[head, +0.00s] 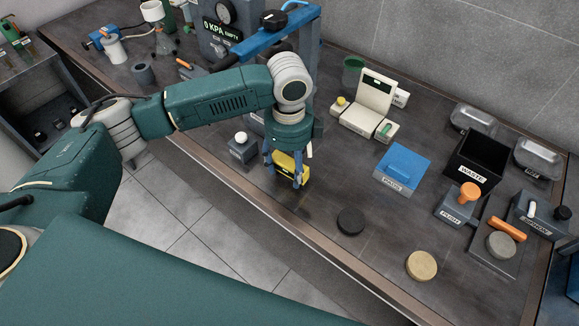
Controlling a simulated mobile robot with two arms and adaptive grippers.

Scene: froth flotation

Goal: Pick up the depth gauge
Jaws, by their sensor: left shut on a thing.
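My left gripper (285,178) reaches down over the front part of the dark workbench (325,205). Its fingers are shut on a yellow block-like device (291,163) with a dark face, which I take to be the depth gauge. The fingers and wrist hide part of it. It is at or just above the bench top; I cannot tell whether it touches. My right gripper is not in view.
A grey block with a white knob (243,147) stands close left of the gripper. A black disc (351,221) and a tan disc (422,265) lie to the right. Behind are a blue-lidded box (403,168), a white scale-like device (369,105) and a black WASTE bin (477,160).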

